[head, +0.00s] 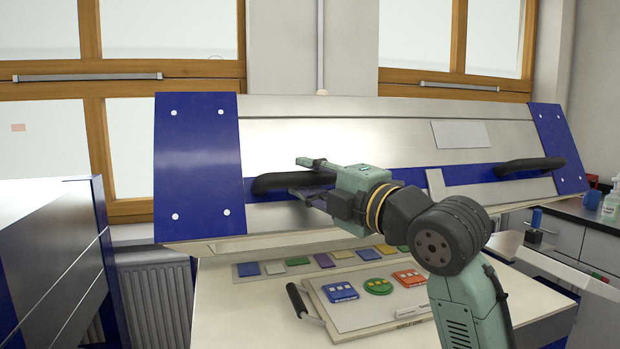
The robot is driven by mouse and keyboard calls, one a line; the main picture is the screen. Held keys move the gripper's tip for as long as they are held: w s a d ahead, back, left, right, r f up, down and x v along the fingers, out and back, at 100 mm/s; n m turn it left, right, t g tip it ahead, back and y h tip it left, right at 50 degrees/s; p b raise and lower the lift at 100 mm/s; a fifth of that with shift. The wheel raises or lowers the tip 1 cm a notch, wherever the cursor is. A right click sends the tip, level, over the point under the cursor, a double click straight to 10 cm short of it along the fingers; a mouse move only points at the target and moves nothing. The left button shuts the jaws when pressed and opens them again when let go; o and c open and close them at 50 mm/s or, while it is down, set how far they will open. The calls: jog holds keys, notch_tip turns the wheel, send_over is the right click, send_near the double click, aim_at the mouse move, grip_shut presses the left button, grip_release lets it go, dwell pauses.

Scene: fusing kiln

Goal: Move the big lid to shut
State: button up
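The big lid (350,135) is a wide silver panel with blue end plates. It stands raised and tilted over the pale kiln bed (230,295). Two black handles are on its front: a left handle (275,183) and a right handle (530,166). My gripper (305,177) is at the right part of the left handle, with one finger above it and one below. The fingers look spread apart. Whether they touch the handle cannot be told. The gripper body hides the handle's right end.
A board (370,300) with coloured glass pieces and a black-handled tool (297,300) lie on the bed under the lid. A blue and white cabinet (50,260) stands at the left. A counter with bottles (610,205) is at the right. Windows are behind.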

grip_shut()
dwell(0.4)
jog(key=shift+f, duration=0.15)
jog(key=s+d+f+n+t+y+b, duration=0.1)
jog(key=s+f+b, duration=0.3)
jog(key=f+b, duration=1.3)
jog(key=s+d+f+n+t+y+b, duration=0.1)
jog(key=s+f+n+y+b, duration=0.1)
jog(key=f+b, duration=1.4)
jog(key=s+y+b, duration=0.1)
jog(key=s+b, duration=0.1)
jog(key=b, duration=0.2)
jog(key=shift+d+f+t+y, duration=0.15)
jog(key=shift+f+t+y, duration=0.15)
jog(key=shift+f+t, duration=0.1)
jog(key=shift+o, duration=0.4)
grip_release()
jog(key=shift+w+f, duration=0.1)
jog(key=shift+f, duration=0.05)
jog(key=o, duration=0.3)
jog(key=shift+d, duration=0.1)
